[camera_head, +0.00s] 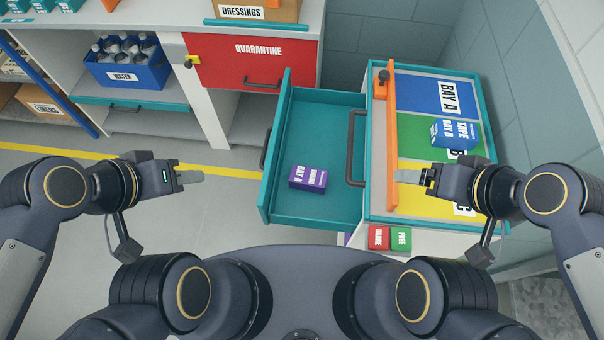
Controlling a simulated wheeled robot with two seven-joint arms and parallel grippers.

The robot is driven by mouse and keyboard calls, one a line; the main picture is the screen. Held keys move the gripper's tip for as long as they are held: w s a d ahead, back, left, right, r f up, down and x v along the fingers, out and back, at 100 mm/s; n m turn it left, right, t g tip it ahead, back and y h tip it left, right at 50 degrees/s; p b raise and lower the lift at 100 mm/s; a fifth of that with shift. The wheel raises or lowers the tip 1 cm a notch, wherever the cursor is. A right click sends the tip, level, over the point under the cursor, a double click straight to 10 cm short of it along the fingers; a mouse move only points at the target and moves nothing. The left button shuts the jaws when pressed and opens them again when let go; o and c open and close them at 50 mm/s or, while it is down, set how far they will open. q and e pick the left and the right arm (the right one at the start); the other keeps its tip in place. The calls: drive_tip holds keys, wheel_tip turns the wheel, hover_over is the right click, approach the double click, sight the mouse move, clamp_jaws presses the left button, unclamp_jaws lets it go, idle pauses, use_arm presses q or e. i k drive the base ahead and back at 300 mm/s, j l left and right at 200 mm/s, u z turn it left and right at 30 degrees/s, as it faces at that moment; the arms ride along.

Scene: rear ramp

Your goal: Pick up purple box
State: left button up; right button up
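A small purple box (308,178) with white lettering, reading "BAY A" in part, lies in the open teal drawer (315,125), towards its front. Nothing is touching it but the drawer. My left gripper (190,177) is outside the drawer, to the left of the box and apart from it, over the floor. My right gripper (412,166) is to the right of the drawer, over or near the cart's top by the orange bar. The fingers of both grippers overlap in this view, so their opening cannot be seen. No object shows in either gripper.
An orange bar (391,130) stands along the left of the cart's coloured bays. A blue tape box (454,134) sits by the green bay. Red BRAKE (378,238) and green FREE (401,239) buttons are below. A red quarantine drawer (255,65) is behind left. Floor at left is clear.

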sight(301, 177)
drive_tip(key=i+j+z, duration=0.2)
drive_tip(key=j, duration=0.6)
drive_tip(key=j+z, duration=0.15)
drive_tip(key=j, duration=0.6)
